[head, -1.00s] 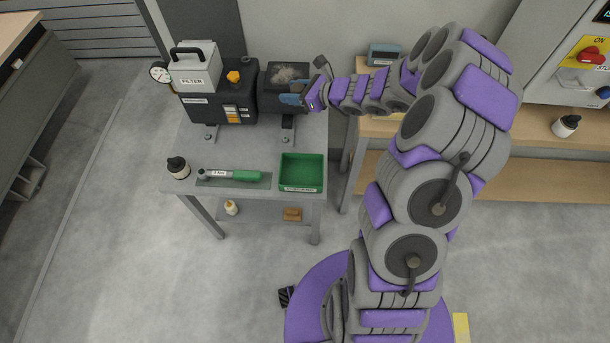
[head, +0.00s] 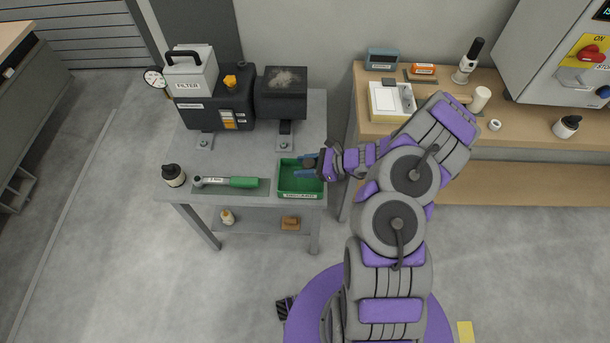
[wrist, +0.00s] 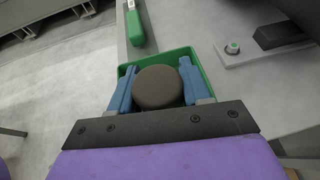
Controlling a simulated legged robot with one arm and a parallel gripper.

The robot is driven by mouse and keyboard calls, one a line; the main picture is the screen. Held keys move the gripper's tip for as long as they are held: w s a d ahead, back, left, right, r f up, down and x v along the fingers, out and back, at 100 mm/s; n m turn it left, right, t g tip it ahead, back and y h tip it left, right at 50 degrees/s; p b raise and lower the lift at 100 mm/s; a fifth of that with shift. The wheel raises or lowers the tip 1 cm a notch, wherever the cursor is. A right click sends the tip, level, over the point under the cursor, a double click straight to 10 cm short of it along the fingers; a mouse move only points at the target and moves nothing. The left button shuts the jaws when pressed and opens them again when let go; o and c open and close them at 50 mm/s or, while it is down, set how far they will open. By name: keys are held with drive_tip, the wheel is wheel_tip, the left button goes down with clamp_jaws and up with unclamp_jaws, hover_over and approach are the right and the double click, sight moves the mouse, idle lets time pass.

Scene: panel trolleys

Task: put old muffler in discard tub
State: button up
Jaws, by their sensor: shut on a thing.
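The old muffler (wrist: 160,87) is a dark grey-brown round piece. My gripper (head: 307,167) is shut on it, with one blue finger on each side, as the wrist view (wrist: 154,85) shows. The discard tub (head: 301,190) is a shallow green tray at the front right of the grey stand, with a white label on its front. In the wrist view the tub (wrist: 150,60) shows behind and around the muffler. The gripper holds the muffler over the tub's back part. The height above the tub floor is hard to tell.
A torque wrench with a green handle (head: 243,182) lies left of the tub, and a dark bottle (head: 173,175) stands at the left edge. The black pump unit with a filter box (head: 192,73) stands behind. A wooden bench (head: 430,120) is at right.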

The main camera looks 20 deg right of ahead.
drive_tip(key=shift+a+f, duration=0.2)
drive_tip(key=shift+f, duration=0.65)
drive_tip(key=shift+d+f+b, duration=0.2)
drive_tip(key=shift+f+b, duration=0.3)
drive_tip(key=shift+f, duration=0.7)
drive_tip(key=shift+d+f, duration=0.2)
drive_tip(key=shift+d, duration=0.05)
drive_tip(key=shift+d+r, duration=0.1)
drive_tip(key=shift+d, duration=0.05)
drive_tip(key=shift+a+f, duration=0.2)
drive_tip(key=shift+a, duration=0.1)
drive_tip(key=o, duration=0.8)
drive_tip(key=shift+a+r, duration=0.1)
drive_tip(key=shift+a, duration=0.05)
drive_tip(key=shift+o, duration=1.3)
drive_tip(key=shift+d, duration=0.2)
